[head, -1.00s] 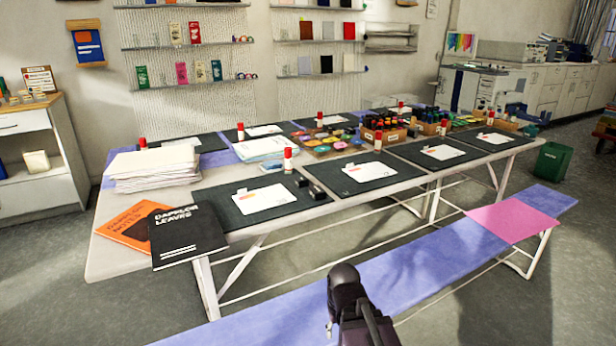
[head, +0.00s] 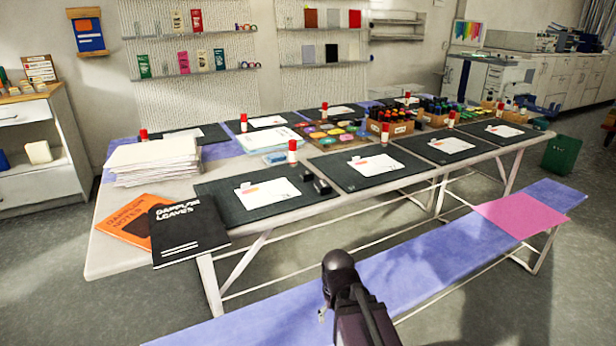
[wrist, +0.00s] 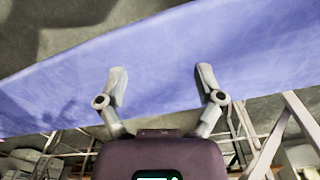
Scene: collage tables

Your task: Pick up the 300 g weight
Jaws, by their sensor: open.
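Two small dark blocks (head: 321,186) stand at the right edge of the front-left black mat (head: 215,205) on the long table. They may be weights, but no markings can be read, so I cannot tell which is 300 g. My gripper (wrist: 162,78) is open and empty in the wrist view, its two fingers apart over the blue-covered bench (wrist: 150,50). In the head view my arm rises in front of the bench, well short of the table, and the fingers are mostly hidden.
The long table (head: 110,232) holds black mats with white sheets, a paper stack (head: 153,160), a black book (head: 187,235), an orange book (head: 130,222), red-capped sticks and marker crates (head: 390,127). The bench (head: 400,270) lies between me and the table. A green bin (head: 563,155) stands right.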

